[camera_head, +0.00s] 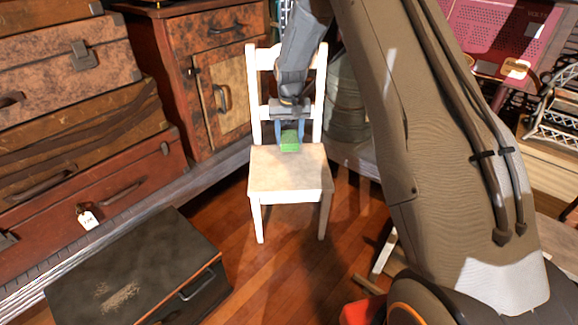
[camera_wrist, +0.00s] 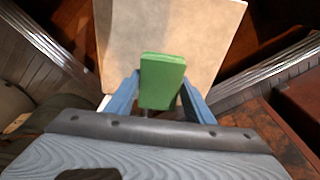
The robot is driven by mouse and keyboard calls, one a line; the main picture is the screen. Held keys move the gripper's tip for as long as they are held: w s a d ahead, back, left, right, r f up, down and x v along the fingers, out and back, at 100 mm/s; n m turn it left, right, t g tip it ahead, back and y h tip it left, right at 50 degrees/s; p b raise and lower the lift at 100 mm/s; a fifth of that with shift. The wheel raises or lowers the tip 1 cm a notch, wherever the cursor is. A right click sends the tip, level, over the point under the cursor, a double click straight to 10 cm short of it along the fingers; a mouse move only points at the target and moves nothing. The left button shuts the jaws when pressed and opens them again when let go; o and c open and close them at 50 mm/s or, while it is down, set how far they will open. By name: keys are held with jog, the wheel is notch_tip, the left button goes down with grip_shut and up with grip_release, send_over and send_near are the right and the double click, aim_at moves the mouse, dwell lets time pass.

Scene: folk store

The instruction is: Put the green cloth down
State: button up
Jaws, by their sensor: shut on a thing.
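The green cloth (camera_head: 290,140) is a small, block-like green piece held between the blue fingers of my gripper (camera_head: 290,134). In the wrist view the cloth (camera_wrist: 162,82) sits between the two fingertips (camera_wrist: 161,95), with the pale seat beyond it. My gripper is shut on the cloth. It is at the back part of the seat of a small white wooden chair (camera_head: 290,172), in front of the backrest. The chair seat also shows in the wrist view (camera_wrist: 200,30). I cannot tell whether the cloth touches the seat.
Stacked suitcases (camera_head: 60,80) and a wooden cabinet (camera_head: 215,70) stand at the left. A black case (camera_head: 140,275) lies on the wooden floor at front left. The front of the chair seat is bare. My arm hides much of the right side.

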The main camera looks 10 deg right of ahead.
aim_at(289, 165)
notch_tip(289, 165, down, 9)
jog(key=b, duration=0.3)
jog(key=shift+f, duration=0.1)
jog(key=shift+f, duration=0.2)
jog(key=o, duration=1)
jog(key=shift+r, duration=0.1)
